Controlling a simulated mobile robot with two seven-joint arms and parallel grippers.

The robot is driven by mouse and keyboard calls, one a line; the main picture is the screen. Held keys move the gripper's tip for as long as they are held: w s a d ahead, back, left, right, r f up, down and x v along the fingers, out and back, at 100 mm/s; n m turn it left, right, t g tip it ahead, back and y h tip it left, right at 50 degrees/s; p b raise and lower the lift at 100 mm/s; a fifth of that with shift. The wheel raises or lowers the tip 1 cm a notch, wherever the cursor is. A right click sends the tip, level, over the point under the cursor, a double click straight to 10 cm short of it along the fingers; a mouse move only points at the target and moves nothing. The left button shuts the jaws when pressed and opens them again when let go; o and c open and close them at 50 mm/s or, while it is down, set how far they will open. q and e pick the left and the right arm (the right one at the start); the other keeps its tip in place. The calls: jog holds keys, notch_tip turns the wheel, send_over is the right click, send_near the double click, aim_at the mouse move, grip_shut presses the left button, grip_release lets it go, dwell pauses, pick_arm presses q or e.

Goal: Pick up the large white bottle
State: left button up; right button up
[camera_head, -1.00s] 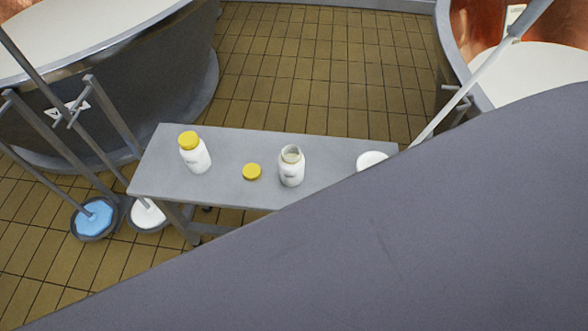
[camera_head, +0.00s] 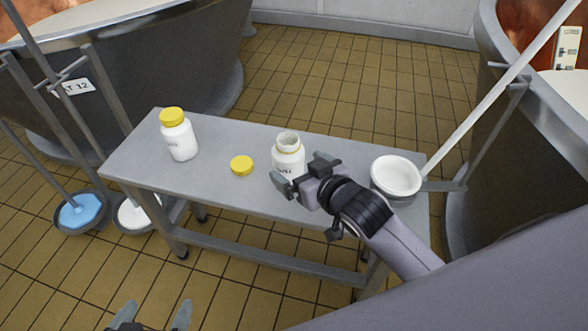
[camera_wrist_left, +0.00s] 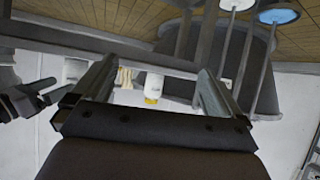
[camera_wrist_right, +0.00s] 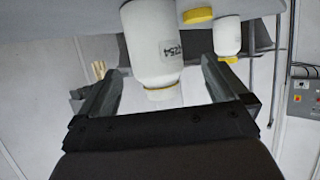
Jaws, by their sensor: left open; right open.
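Two white bottles stand upright on the grey bench (camera_head: 225,205). The open, uncapped bottle (camera_head: 287,153) is in the middle; the yellow-capped bottle (camera_head: 180,140) is at the left end. My right gripper (camera_head: 303,173) is open at the open bottle, partly covering its lower right side. In the right wrist view the open bottle (camera_wrist_right: 152,45) shows large and inverted, between and beyond the spread fingers (camera_wrist_right: 165,85); I cannot tell if they touch it. My left gripper (camera_head: 150,316) is open and empty, low in front of the bench. The left wrist view shows the yellow-capped bottle (camera_wrist_left: 153,86) far off.
A loose yellow lid (camera_head: 242,165) lies between the bottles. A long white pole (camera_head: 490,95) slants over that end. Large vats (camera_head: 190,60) stand on both sides. Blue and white round-headed tools (camera_head: 80,212) stand left.

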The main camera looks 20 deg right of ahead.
aim_at(296, 168)
jog(key=shift+x, duration=0.8)
jog(key=w+f+b, duration=0.2)
jog(key=w, duration=0.1)
jog(key=shift+w+a+f+b, duration=0.15)
jog(key=shift+w+f+b, duration=0.15)
jog(key=shift+w+a+f, duration=0.1)
jog(key=shift+w+f, duration=0.05)
jog(key=shift+w, duration=0.4)
pick_arm(q)
jog(key=shift+w+d+r+m+h, duration=0.15)
jog(key=shift+w+d+r, duration=0.05)
jog(key=shift+d, duration=0.25)
jog(key=shift+w+d+r+m+h, duration=0.15)
jog(key=shift+w+d, duration=0.05)
jog(key=shift+d, duration=0.2)
